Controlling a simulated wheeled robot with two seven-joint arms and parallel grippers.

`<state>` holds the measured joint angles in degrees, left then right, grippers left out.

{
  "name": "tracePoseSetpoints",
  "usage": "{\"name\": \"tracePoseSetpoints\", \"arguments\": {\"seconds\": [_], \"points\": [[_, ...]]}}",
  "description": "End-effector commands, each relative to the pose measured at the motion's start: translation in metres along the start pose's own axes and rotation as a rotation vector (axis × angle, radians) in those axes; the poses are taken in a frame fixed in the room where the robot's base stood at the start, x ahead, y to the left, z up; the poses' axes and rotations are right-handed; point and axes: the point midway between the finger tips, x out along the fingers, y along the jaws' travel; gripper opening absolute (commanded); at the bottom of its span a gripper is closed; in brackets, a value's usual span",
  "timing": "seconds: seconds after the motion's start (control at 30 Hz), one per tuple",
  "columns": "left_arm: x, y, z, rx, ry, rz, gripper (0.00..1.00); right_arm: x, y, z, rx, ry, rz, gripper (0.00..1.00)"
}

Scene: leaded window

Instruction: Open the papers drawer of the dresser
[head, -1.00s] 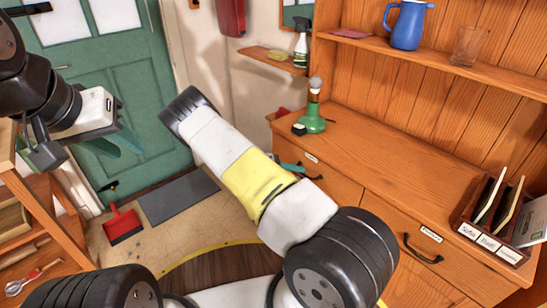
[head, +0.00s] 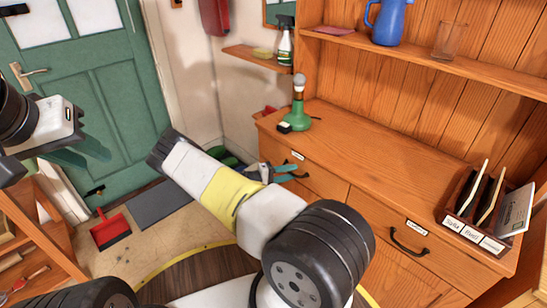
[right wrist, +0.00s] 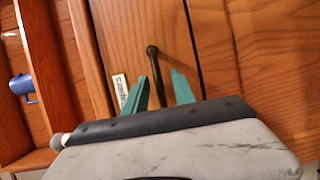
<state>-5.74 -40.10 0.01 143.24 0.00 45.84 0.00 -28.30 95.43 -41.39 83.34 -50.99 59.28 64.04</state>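The wooden dresser (head: 365,155) has two drawers side by side under its top. The left drawer (head: 325,185) has a small white label (head: 297,155) and is shut; the label is too small to read surely. My right gripper (head: 285,172) is at this drawer's front. In the right wrist view its teal fingers (right wrist: 160,92) are open, with the drawer's dark handle (right wrist: 154,68) between them and a gap on each side. The right drawer (head: 385,235) is shut, with a dark handle (head: 408,241). My left gripper (head: 88,155) is open and empty, far from the dresser.
A blue jug (head: 388,22) and a glass (head: 447,40) are on the shelf above. A red dustpan (head: 110,230) lies on the floor by the green door (head: 100,95).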

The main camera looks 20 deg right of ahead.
Motion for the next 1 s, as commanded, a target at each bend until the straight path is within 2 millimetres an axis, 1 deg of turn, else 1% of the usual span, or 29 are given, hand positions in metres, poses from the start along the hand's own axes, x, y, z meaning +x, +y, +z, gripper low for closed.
{"name": "tracePoseSetpoints", "arguments": {"seconds": [0.23,0.3,0.4,1.0], "points": [[0.0000,0.0000,0.0000,0.000,0.000,0.000,0.31,0.0009,0.0001,0.0000,0.000,0.000,0.000,0.32],[0.0000,0.0000,0.0000,0.000,0.000,0.000,0.31,0.0009,0.0001,0.0000,0.000,0.000,0.000,0.18],[0.0000,0.0000,0.0000,0.000,0.000,0.000,0.31,0.0008,0.0002,0.0000,0.000,0.000,0.000,0.00],[0.0000,0.0000,0.0000,0.000,0.000,0.000,0.31,0.0005,0.0000,-0.0001,0.001,0.000,-0.001,0.00]]}}
